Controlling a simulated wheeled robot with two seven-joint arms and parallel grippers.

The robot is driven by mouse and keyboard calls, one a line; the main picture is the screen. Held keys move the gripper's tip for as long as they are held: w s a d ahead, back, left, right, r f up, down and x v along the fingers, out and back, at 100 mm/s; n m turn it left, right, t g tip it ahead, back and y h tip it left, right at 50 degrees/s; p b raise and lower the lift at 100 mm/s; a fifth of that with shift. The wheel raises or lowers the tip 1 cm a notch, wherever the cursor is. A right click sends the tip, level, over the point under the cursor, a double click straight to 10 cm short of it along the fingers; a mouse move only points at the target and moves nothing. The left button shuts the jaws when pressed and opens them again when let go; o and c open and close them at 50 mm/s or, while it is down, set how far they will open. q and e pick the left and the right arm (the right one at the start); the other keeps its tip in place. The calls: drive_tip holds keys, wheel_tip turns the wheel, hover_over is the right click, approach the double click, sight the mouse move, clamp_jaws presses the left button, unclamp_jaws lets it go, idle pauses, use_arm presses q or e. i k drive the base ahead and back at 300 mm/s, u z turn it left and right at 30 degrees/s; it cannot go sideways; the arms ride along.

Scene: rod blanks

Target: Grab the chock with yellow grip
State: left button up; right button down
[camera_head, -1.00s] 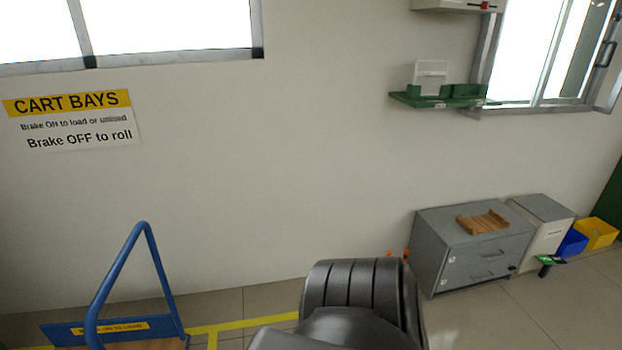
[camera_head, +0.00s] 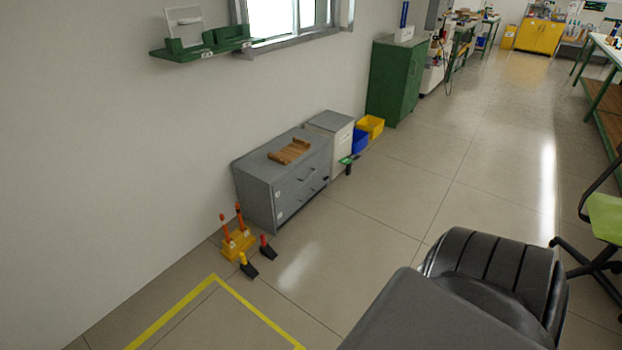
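The chock with the yellow grip (camera_head: 247,266) is a small dark wedge with an upright yellow handle, standing on the floor left of centre. A similar dark chock with a red grip (camera_head: 267,248) stands just to its right. Behind them is a yellow holder (camera_head: 237,245) with two orange-handled items upright in it. Both chocks are on the floor, apart from any gripper. Neither of my grippers shows. A dark part of my own arm or body fills the lower right.
A grey cabinet (camera_head: 258,196) with a wooden tray (camera_head: 289,151) on top stands by the wall behind the chocks. Yellow floor tape (camera_head: 178,308) marks a bay in front. A green chair (camera_head: 606,215) is at right. The middle floor is open.

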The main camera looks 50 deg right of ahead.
sight(246, 267)
drive_tip(key=z, duration=1.45)
drive_tip(key=k, duration=1.35)
drive_tip(key=z, duration=0.95)
drive_tip(key=i, duration=1.25)
drive_tip(key=z, duration=0.45)
drive_tip(key=i, duration=2.05)
drive_tip(key=u, duration=0.65)
drive_tip(key=i, duration=1)
drive_tip(key=u, duration=1.95)
drive_tip(key=i, duration=1.1)
drive_tip(key=u, duration=0.5)
